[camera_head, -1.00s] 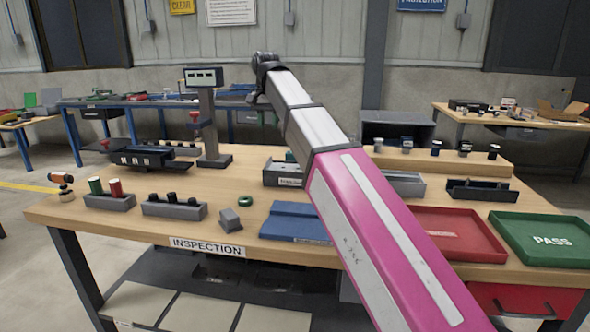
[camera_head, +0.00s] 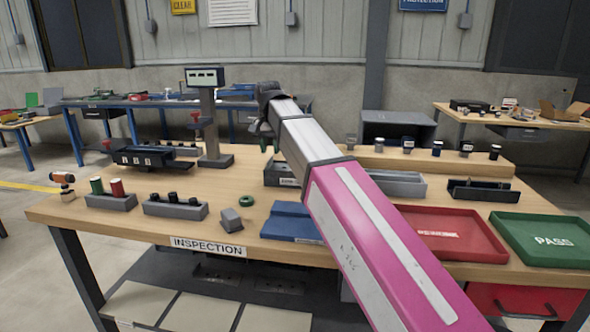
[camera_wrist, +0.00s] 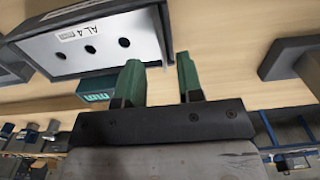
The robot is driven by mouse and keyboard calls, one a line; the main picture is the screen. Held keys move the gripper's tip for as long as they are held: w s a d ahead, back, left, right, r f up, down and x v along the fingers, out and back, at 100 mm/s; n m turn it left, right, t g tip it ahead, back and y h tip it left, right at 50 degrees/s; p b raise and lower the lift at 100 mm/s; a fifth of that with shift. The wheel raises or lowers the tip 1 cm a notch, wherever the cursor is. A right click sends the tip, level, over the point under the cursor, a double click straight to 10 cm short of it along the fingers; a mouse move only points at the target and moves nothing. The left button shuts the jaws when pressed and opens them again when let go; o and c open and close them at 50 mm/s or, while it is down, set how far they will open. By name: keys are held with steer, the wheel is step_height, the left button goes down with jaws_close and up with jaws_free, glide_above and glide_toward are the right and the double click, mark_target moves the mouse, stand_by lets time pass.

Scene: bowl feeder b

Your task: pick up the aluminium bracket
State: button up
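A light metallic plate-like piece (camera_wrist: 95,50) with three dark holes and a label reading "AL 4 mm" shows at the upper left of the wrist view, framed by dark grey edges. It may be the aluminium bracket, but I cannot tell for sure. My gripper (camera_wrist: 160,80) has two green fingers standing apart with nothing between them, to the right of this piece. In the head view, my gripper (camera_head: 268,143) is above the back middle of the inspection table, near a grey tray (camera_head: 283,181) that my arm partly hides.
The inspection table (camera_head: 240,258) holds a display stand (camera_head: 208,115), a small grey block (camera_head: 231,220), a blue case (camera_head: 290,222), a red tray (camera_head: 452,251) and a green "PASS" tray (camera_head: 545,258). Several small cylinders stand on a raised back ledge. A dark object (camera_wrist: 292,60) is right in the wrist view.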

step_height(320, 180, down, 4)
steer(key=shift+a+r, duration=0.1)
steer(key=shift+r, duration=0.15)
steer(key=shift+c, duration=0.3)
jaws_close()
steer(key=shift+r, duration=0.1)
